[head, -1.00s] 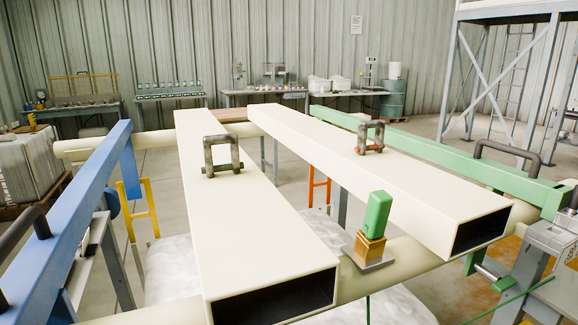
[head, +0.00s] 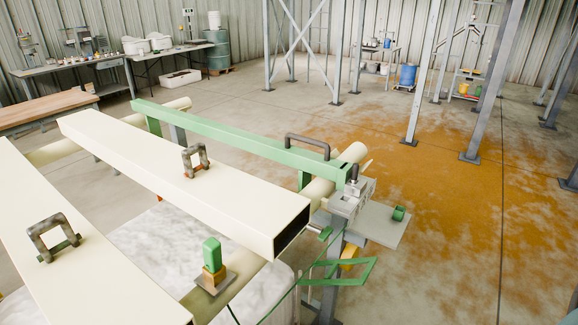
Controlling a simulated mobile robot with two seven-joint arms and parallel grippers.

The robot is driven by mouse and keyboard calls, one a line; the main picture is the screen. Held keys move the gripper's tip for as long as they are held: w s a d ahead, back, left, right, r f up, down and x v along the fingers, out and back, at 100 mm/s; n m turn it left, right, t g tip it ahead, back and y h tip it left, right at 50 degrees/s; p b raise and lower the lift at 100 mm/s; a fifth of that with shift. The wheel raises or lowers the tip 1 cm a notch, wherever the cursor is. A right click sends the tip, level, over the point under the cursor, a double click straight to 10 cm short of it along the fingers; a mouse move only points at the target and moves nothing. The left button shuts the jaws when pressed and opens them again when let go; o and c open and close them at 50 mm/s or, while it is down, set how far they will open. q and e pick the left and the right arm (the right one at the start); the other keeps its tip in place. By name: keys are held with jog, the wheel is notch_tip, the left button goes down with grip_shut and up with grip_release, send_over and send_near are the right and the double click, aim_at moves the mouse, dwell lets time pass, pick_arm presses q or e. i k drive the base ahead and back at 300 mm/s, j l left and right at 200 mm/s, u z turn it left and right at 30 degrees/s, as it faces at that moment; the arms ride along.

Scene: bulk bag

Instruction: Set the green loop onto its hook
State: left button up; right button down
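A thin green loop (head: 362,272) hangs open to the right of the near end of the right cream beam, below a grey metal bracket (head: 350,200). Its strap runs down to the left towards the white bulk bag (head: 165,240). The loop looks slack, and I see no gripper on it. A grey plate (head: 385,225) with a small green cylinder (head: 398,213) is fixed beside the bracket. I cannot tell which part here is the hook for the green loop. Neither of my grippers is in view.
Two cream beams (head: 170,165) with dark handles lie over the bag. A green bar (head: 235,140) with a dark handle (head: 307,146) runs along the right side. A green block (head: 212,252) stands on a small plate between the beams.

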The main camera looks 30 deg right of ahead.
aim_at(371, 261)
jog(key=k+l, duration=0.35)
jog(key=l, duration=0.3)
jog(key=k+l+z, duration=0.1)
jog(key=k+l, duration=0.25)
jog(key=l, duration=0.3)
jog(key=k+l+z, duration=0.1)
jog(key=l, duration=0.25)
jog(key=k+l, duration=0.2)
jog(key=l, duration=0.15)
jog(key=k+l, duration=0.15)
jog(key=l, duration=0.2)
